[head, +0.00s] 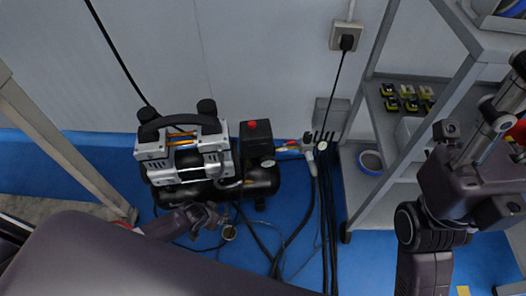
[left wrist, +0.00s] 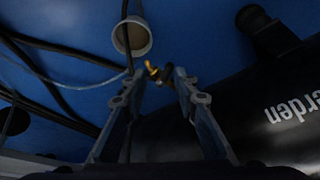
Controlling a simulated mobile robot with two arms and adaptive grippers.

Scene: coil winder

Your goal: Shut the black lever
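A compressor with a silver motor (head: 182,152) and a black tank (head: 262,180) stands on the blue floor in the head view. The tank (left wrist: 285,110) fills the right of the left wrist view, its lettering upside down. My left gripper (head: 208,214) is low in front of the compressor. In the left wrist view its fingers (left wrist: 158,76) are apart, with a small brass-coloured fitting (left wrist: 152,69) showing beyond and between the tips. I see no contact. I cannot make out the black lever for certain. My right gripper (head: 496,112) is at the upper right; its fingers are unclear.
A pale round cup-like part (left wrist: 131,37) is just beyond the left fingers. Black hoses (head: 325,215) run over the floor right of the compressor. A grey shelf rack (head: 367,190) stands right, a table leg (head: 75,155) left, and the white wall (head: 250,60) behind.

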